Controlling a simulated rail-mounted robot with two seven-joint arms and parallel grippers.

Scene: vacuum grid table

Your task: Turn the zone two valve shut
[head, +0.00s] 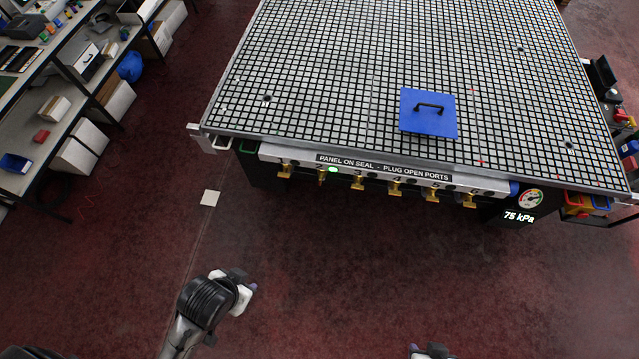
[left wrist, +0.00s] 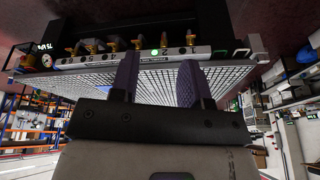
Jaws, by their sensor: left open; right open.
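The zone two valve (head: 322,175) is a small brass valve, second from the left on the front rail of the grid table. A green lamp (head: 333,170) glows beside it. In the left wrist view, which is upside down, the lit lamp (left wrist: 154,51) shows close to the number 2. The valve handle's exact angle is too small to tell. My left gripper (head: 246,288) is in front of the table, well short of the valves; its two purple fingers (left wrist: 157,80) are apart and empty. My right gripper (head: 430,350) shows only partly at the bottom edge, away from the valves.
Other brass valves (head: 395,189) line the same rail. The gauge (head: 531,198) reads 75 kPa. A blue panel with a black handle (head: 428,118) lies on the grid table (head: 330,70). A shelf (head: 60,110) stands at left. The red floor in front is mostly clear.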

